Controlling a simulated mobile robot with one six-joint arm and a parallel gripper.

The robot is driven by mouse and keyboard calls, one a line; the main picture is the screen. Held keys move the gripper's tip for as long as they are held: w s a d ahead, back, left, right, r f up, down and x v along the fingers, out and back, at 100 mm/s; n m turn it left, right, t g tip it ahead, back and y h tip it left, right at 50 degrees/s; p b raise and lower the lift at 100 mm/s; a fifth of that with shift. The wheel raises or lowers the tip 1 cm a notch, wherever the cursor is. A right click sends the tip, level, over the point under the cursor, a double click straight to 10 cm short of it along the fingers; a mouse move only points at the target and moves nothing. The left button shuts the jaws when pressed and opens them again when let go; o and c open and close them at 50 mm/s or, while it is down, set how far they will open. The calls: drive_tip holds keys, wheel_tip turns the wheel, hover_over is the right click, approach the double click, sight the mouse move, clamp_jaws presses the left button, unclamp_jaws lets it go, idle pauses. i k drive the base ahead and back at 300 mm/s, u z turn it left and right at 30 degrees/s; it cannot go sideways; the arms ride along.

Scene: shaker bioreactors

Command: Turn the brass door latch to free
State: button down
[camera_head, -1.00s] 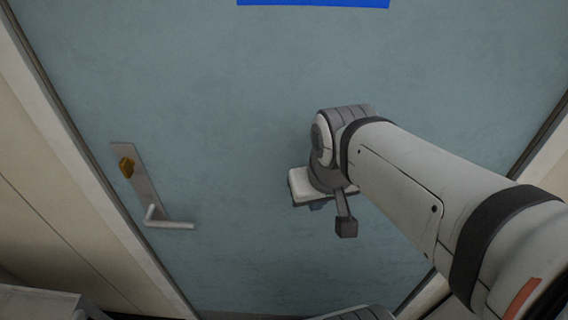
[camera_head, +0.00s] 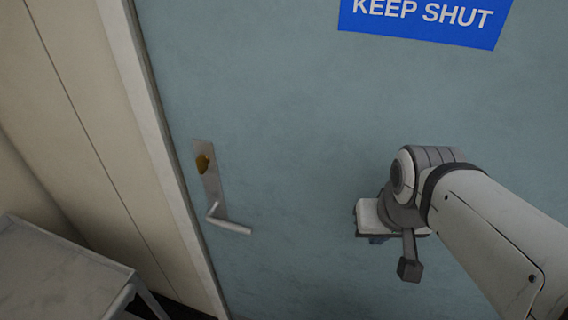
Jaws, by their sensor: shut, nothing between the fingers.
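The brass latch (camera_head: 203,164) is a small brass-coloured knob on a grey metal plate (camera_head: 211,183) at the left side of a blue-green door (camera_head: 300,130). A silver lever handle (camera_head: 232,226) sticks out to the right from the plate's lower end. My gripper (camera_head: 376,238) is in front of the door, to the right of and lower than the latch, well apart from it. It is shut and empty, pointing away from me; its fingertips are mostly hidden behind its own white body and wrist.
A blue sign (camera_head: 425,20) reading "KEEP SHUT" is on the upper door. The pale door frame (camera_head: 150,110) and beige wall (camera_head: 70,90) are to the left. A grey table (camera_head: 65,280) stands at the lower left. The door between latch and gripper is clear.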

sight(201, 162)
drive_tip(key=z, duration=0.3)
drive_tip(key=k, duration=0.75)
drive_tip(key=u, duration=1.45)
drive_tip(key=i, duration=1)
drive_tip(key=u, duration=0.05)
